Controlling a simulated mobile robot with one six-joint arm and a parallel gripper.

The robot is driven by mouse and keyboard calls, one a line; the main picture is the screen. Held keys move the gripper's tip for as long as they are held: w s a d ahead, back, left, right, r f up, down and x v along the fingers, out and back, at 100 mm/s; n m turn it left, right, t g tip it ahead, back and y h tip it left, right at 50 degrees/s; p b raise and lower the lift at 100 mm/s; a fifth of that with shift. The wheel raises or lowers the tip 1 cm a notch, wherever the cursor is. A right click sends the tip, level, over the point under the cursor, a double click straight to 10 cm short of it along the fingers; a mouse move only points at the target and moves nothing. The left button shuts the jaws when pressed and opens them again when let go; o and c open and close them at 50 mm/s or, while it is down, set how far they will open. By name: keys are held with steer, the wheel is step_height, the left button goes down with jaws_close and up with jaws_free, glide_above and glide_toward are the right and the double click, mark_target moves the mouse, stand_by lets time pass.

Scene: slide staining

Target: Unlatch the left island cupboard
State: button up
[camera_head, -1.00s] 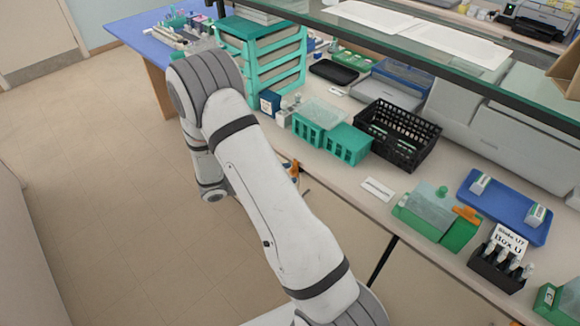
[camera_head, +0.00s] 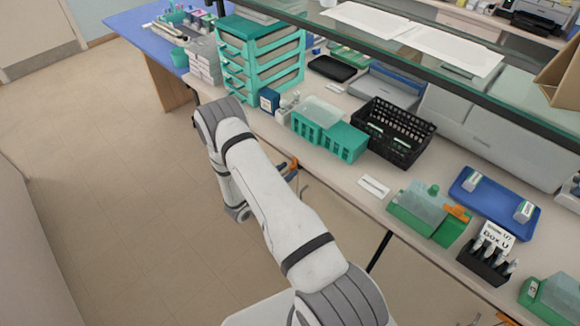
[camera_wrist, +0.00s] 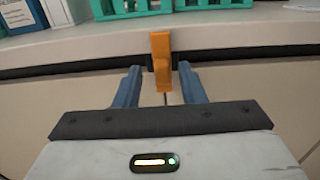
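The orange latch (camera_wrist: 160,60) hangs upright at the counter's front edge, over the seam between two pale cupboard doors (camera_wrist: 255,95). It also shows as a small orange piece in the head view (camera_head: 293,164). My gripper (camera_wrist: 158,72) is open, with one blue finger on each side of the latch's lower part. Gaps show between the latch and both fingers, so I see no grip on it. In the head view my arm hides part of the cupboard front, and the gripper is mostly hidden.
The counter edge (camera_wrist: 230,42) runs just above the fingers. Teal racks (camera_head: 344,142), a black basket (camera_head: 420,128) and a green box (camera_head: 415,215) stand on the counter. The floor (camera_head: 120,210) to the left is clear.

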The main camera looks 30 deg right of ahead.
steer(key=shift+w+d, duration=0.15)
steer(key=shift+d, duration=0.45)
